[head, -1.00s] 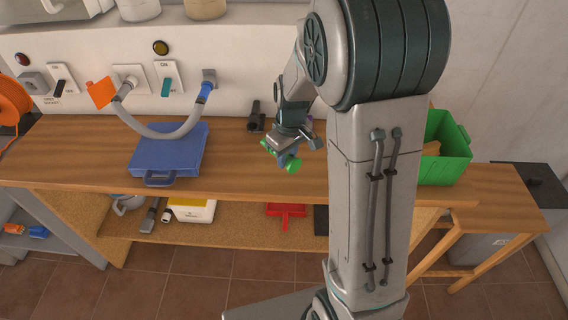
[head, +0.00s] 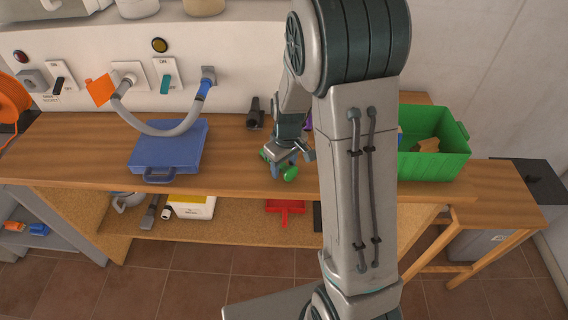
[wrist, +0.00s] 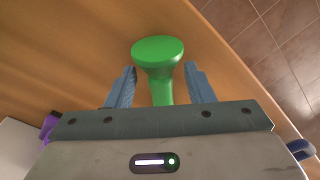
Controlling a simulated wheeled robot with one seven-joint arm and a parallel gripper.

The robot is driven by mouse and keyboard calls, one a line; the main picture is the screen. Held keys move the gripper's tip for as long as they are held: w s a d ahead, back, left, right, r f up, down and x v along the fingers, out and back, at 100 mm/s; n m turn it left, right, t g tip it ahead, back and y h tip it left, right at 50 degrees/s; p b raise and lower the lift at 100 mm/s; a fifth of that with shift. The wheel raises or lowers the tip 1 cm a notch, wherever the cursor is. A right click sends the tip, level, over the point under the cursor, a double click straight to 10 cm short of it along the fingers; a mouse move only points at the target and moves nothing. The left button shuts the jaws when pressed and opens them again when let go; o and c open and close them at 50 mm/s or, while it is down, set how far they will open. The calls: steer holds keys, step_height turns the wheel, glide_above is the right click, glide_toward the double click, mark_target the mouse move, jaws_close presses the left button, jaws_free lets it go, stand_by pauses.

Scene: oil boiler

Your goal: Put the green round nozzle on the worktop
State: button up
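The green round nozzle (wrist: 158,50) has a wide round head and a narrower stem. In the wrist view it lies between my two fingers, with a narrow gap of wood visible on each side of the stem. My gripper (wrist: 161,78) is open around it. In the head view my gripper (head: 281,167) is low over the front of the wooden worktop (head: 235,150), and the nozzle's round end (head: 290,174) shows at its lower right. The nozzle is at or very close to the worktop surface; I cannot see the contact. Its lower stem is hidden by my gripper.
A blue case (head: 168,150) lies to the left on the worktop. A dark fitting (head: 255,114) stands behind my gripper. A green bin (head: 440,163) stands at the right. The worktop's front edge is close by; wood between case and gripper is clear.

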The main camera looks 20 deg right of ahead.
steer(key=shift+r, duration=0.15)
step_height(320, 180, up, 11)
steer(key=s+r+m+t, duration=0.1)
steer(key=s+r+m, duration=0.1)
steer(key=s, duration=0.7)
steer(key=s+r+m+t, duration=0.1)
steer(key=s+r+m, duration=0.1)
steer(key=s, duration=0.7)
steer(key=shift+s+r+m+b, duration=0.4)
steer(key=shift+m, duration=0.3)
